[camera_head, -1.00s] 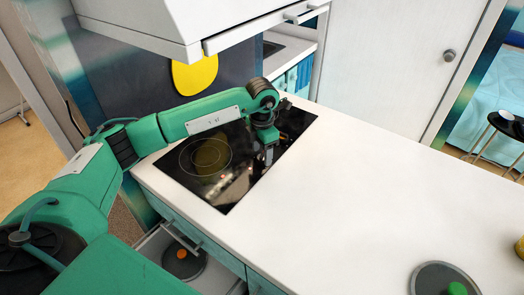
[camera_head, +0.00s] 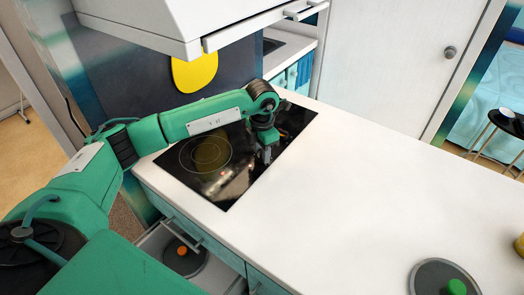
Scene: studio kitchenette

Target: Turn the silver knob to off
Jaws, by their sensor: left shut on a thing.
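The black cooktop (camera_head: 207,185) is set into the white counter on the left. My left arm reaches across it from the left. My left gripper (camera_head: 265,153) points down at the cooktop's right-hand part, with its fingers low at the surface. It is shut on the silver knob, which is mostly hidden by the fingers, so its turned position cannot be read. A small red spot (camera_head: 222,173) shows on the glass near the gripper. My right gripper is not in view.
A white hood (camera_head: 160,20) hangs above the cooktop. An open drawer (camera_head: 150,243) below holds a dark round item with an orange knob (camera_head: 181,250). A grey disc with a green knob (camera_head: 457,287) lies at the counter's front right. The middle counter is clear.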

